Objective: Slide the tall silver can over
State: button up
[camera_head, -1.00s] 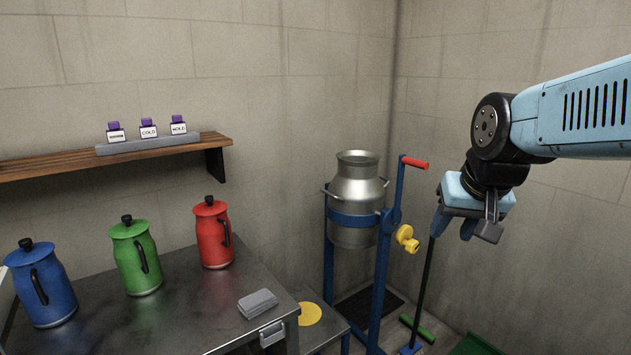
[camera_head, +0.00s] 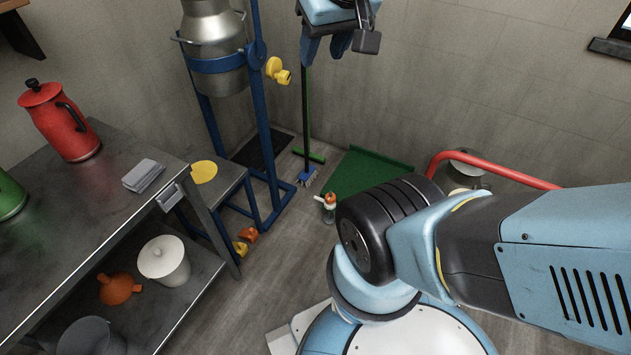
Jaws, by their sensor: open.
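The tall silver can (camera_head: 213,45) hangs upright in a blue stand (camera_head: 268,140) at the upper left; its top is cut off by the picture's edge. A blue band of the stand goes around its body. My gripper (camera_head: 325,49) is at the top centre, pointing down. It appears to the right of the can and apart from it. Its fingers are open, with nothing seen between them.
A steel table (camera_head: 110,190) with a red jug (camera_head: 62,120) and a grey cloth (camera_head: 143,175) stands left. A small stand with a yellow disc (camera_head: 203,171) adjoins it.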

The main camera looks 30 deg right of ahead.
aim_at(447, 177)
jog(key=u, duration=0.75)
jog(key=i, duration=0.1)
jog(key=z, duration=2.6)
jog(key=k, duration=0.9)
jog(key=z, duration=0.2)
jog(key=i, duration=0.85)
jog(key=u, duration=0.05)
